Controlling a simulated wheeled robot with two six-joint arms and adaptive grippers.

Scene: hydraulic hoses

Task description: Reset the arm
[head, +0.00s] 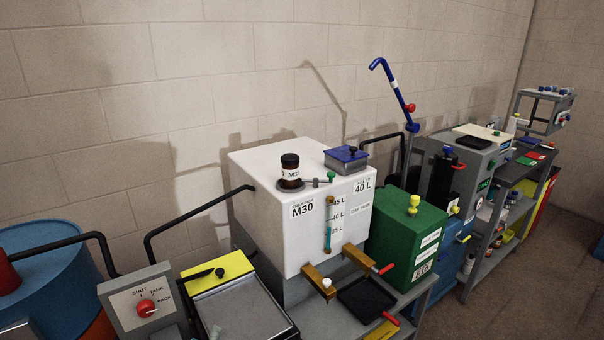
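Neither of my grippers shows in the head view. A white tank box (265,195) marked M30 stands in the middle on a grey bench. A dark bottle (290,172) labelled M30 and a blue-lidded box (346,160) sit on its top. A sight tube (328,225) with level marks runs down its front. A blue hooked pipe (393,86) with a red knob rises behind a green box (405,235). A grey selector box (140,300) with a red knob stands at the lower left.
A blue drum (45,265) is at the far left, with black hoses (190,212) nearby. A yellow-topped tray unit (240,310) is in front of the tank. A black tray (365,302) lies on the bench. Shelves (490,225) stand at right; the floor (545,270) beyond is clear.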

